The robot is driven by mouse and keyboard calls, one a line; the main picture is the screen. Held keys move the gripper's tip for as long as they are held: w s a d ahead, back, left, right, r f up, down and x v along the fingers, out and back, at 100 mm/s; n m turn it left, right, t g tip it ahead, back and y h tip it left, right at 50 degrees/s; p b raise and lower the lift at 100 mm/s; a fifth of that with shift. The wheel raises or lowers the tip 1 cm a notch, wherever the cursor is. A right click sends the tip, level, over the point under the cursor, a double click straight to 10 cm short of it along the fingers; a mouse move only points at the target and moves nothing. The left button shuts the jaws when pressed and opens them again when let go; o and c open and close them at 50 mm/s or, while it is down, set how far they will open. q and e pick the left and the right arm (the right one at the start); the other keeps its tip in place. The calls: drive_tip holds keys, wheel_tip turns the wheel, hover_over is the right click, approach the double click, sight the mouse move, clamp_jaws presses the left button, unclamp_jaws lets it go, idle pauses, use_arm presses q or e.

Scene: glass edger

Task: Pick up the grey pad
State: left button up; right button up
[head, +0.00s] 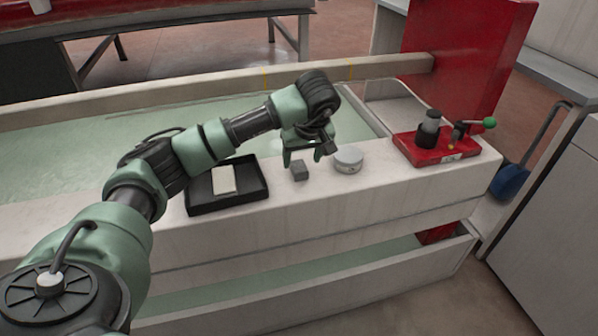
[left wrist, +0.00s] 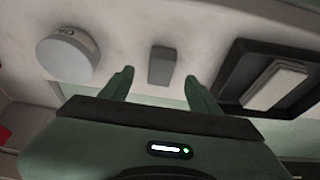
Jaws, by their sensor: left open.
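The grey pad (head: 299,171) is a small dark grey block lying on the pale ledge of the machine, between a black tray and a round white puck. It also shows in the left wrist view (left wrist: 162,65), ahead of and between the two green fingertips. My left gripper (head: 302,158) is open and empty, close above the ledge by the pad. The fingers (left wrist: 158,83) have a clear gap between them, and the pad appears apart from both. My right gripper does not show in either view.
The black tray (head: 229,205) with a cream block (head: 224,180) lies left of the pad. The round white puck (head: 348,159) sits close on its right. A red fixture (head: 433,150) with a green-knobbed lever stands farther right. Bare ledge lies in front of the pad.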

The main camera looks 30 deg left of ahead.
sight(299, 165)
use_arm(q)
drive_tip(key=x, duration=0.4)
drive_tip(key=shift+a+b, duration=0.15)
drive_tip(key=shift+b, duration=0.15)
clamp_jaws()
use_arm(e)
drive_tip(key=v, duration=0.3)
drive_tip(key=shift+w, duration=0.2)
use_arm(q)
drive_tip(key=shift+r, duration=0.2)
drive_tip(key=shift+r, duration=0.25)
wheel_tip(299, 165, up, 19)
drive_tip(key=p, duration=0.3)
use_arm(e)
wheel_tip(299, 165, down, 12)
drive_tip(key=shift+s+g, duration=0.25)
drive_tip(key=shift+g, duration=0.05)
use_arm(q)
drive_tip(key=shift+r, duration=0.1)
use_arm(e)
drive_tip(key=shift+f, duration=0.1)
